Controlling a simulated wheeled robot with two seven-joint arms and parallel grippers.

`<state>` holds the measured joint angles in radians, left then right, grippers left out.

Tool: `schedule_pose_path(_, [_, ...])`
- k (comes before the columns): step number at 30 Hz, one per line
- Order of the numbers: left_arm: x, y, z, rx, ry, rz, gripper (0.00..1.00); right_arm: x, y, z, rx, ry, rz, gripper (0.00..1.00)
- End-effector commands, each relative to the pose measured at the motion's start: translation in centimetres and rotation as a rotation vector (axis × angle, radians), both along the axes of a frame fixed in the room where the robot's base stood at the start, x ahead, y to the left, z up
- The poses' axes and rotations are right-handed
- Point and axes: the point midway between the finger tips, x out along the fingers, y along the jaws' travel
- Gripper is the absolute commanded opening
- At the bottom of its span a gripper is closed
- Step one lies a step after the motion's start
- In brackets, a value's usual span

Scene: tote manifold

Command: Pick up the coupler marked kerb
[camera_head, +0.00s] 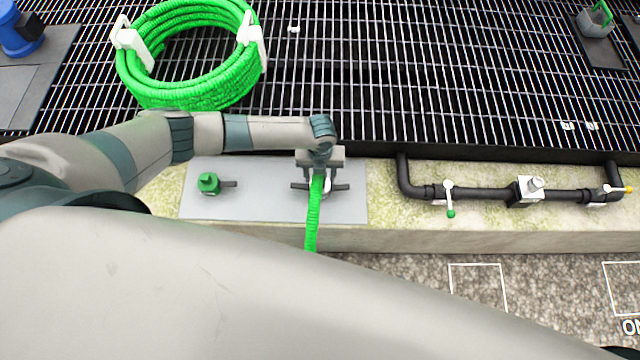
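A coupler with dark side handles (342,187) sits on the grey plate (265,205) on the concrete ledge, with a green hose (312,225) running from it over the front edge. My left gripper (321,170) is directly above this coupler, pointing down, and covers its upper part. Its jaws lie around the hose end, but I cannot tell if they grip it. A green capped fitting (208,184) with a dark side lever stands at the left of the same plate. No kerb marking is readable. My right gripper is not in view.
A black pipe (470,193) with valves runs along the ledge at right. A coiled green hose (190,95) in white holders lies on the grating (400,80). A blue object (18,30) is at far left, and a grey-green one (597,20) at top right. My pale arm link hides the lower foreground.

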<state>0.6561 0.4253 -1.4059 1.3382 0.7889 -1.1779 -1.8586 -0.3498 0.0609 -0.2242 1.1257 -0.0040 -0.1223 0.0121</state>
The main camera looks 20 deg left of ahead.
Motion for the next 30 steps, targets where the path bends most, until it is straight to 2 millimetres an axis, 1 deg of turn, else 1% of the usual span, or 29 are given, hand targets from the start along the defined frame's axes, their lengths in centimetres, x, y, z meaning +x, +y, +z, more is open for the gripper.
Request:
schedule_pose_path(10, [0.01, 0.02, 0.04, 0.0, 0.0, 0.0, 0.49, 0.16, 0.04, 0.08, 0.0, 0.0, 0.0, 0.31])
schedule_pose_path(16, [0.02, 0.04, 0.05, 0.0, 0.0, 0.001, 0.01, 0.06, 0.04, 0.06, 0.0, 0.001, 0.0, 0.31])
schedule_pose_path(30, [0.1, 0.0, 0.35, -0.001, -0.001, 0.001, 0.0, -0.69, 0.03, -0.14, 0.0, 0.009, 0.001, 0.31])
